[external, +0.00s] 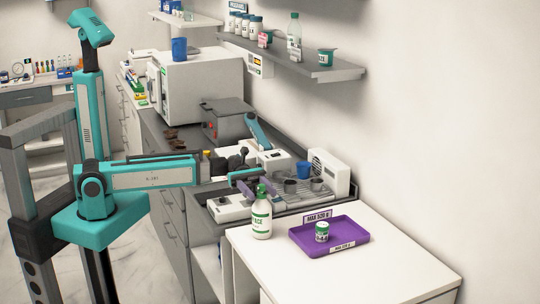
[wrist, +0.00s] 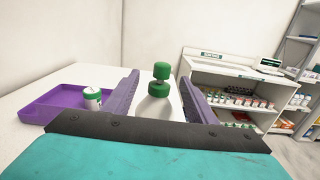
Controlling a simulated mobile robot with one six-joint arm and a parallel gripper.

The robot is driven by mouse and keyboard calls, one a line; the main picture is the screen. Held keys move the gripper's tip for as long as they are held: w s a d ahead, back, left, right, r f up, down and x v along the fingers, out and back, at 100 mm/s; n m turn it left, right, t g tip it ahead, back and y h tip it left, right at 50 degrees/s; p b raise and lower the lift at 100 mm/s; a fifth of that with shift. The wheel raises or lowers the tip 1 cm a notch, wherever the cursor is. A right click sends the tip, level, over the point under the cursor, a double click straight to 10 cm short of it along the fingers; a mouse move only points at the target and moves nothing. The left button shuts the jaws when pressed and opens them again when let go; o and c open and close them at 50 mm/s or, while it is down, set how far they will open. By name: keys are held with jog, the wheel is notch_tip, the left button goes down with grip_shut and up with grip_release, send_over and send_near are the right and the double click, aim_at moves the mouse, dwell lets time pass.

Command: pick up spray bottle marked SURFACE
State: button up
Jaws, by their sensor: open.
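The spray bottle (external: 261,222) is white with a green top and a green-lettered label, of which only the end, reading like "ACE", shows. It stands upright near the left edge of the white counter in the external view. My gripper (external: 247,182) is beside its top there. In the wrist view, the bottle (wrist: 158,103) appears between the two purple fingers of my open gripper (wrist: 158,77). A gap shows on each side of its green top. Its lower part is hidden behind the gripper's dark plate, and I cannot tell whether the fingers fully flank it.
A purple tray (external: 340,235) holding a small white jar with a green lid (external: 322,231) is right of the bottle. Bench equipment (external: 271,160) and a grey sink area crowd behind. A wall shelf (external: 290,57) is above. The counter's front right is clear.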

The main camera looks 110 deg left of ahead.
aim_at(263, 199)
jog(key=shift+f, duration=0.35)
jog(key=shift+f, duration=0.45)
jog(key=shift+p+x, duration=0.75)
jog(key=shift+x, duration=1.7)
jog(key=shift+f, duration=0.1)
grip_shut()
